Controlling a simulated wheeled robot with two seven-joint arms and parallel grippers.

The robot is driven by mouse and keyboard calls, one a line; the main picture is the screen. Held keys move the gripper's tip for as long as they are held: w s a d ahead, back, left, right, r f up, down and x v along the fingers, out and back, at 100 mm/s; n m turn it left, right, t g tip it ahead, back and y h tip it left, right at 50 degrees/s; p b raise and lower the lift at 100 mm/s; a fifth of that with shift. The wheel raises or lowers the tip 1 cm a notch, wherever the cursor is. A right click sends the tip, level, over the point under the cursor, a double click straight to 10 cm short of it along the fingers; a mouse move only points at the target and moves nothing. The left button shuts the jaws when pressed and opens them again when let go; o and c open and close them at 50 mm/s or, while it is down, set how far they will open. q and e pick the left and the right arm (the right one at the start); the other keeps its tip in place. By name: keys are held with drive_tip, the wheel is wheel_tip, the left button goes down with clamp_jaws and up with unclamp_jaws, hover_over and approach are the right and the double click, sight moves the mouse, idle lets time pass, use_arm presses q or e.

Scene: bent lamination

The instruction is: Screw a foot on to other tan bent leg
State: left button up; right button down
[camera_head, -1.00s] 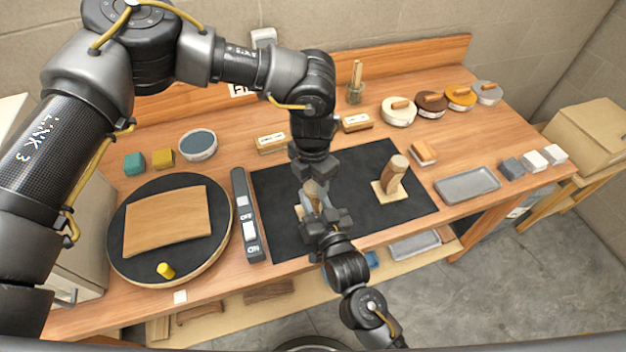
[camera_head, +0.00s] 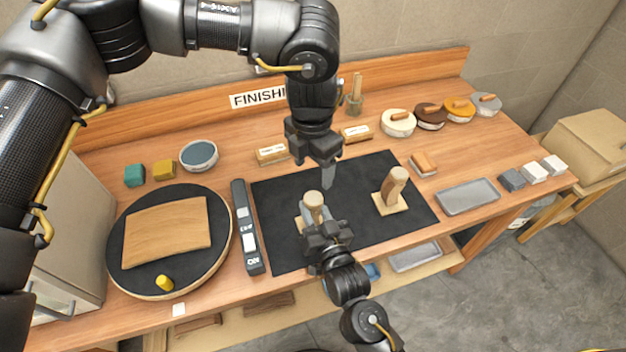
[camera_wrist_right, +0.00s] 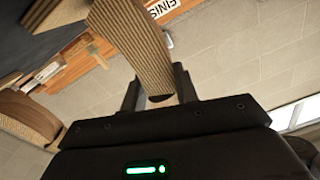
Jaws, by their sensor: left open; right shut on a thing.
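One tan bent leg (camera_head: 314,210) stands on a pale square base near the front of the black mat (camera_head: 268,205), with a rounded pale top. My right gripper (camera_head: 322,228) is shut on it from the front and hides its lower part. In the right wrist view the ribbed leg (camera_wrist_right: 130,45) passes between the fingers. The other tan bent leg (camera_head: 392,187) stands upright on a square base (camera_head: 390,206) to the right, also with a pale top. I cannot make out a separate loose foot.
A round black turntable (camera_head: 122,215) with a curved wood panel (camera_head: 165,232) and a yellow plug (camera_head: 164,283) is at left. A grey tray (camera_head: 467,196) and small blocks (camera_head: 533,173) are at right.

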use_arm(q)
drive_tip(key=shift+r, duration=1.25)
use_arm(e)
drive_tip(key=shift+f, duration=0.1)
drive_tip(key=c, duration=1)
unclamp_jaws()
drive_tip(key=shift+s+d, duration=0.2)
drive_tip(key=shift+s, duration=0.3)
use_arm(q)
wheel_tip(320, 180, down, 3)
drive_tip(key=b, duration=0.3)
drive_tip(key=shift+f, duration=0.2)
use_arm(e)
drive_tip(key=v, duration=0.9)
drive_tip(key=shift+s+d, duration=0.15)
drive_tip(key=shift+s, duration=0.15)
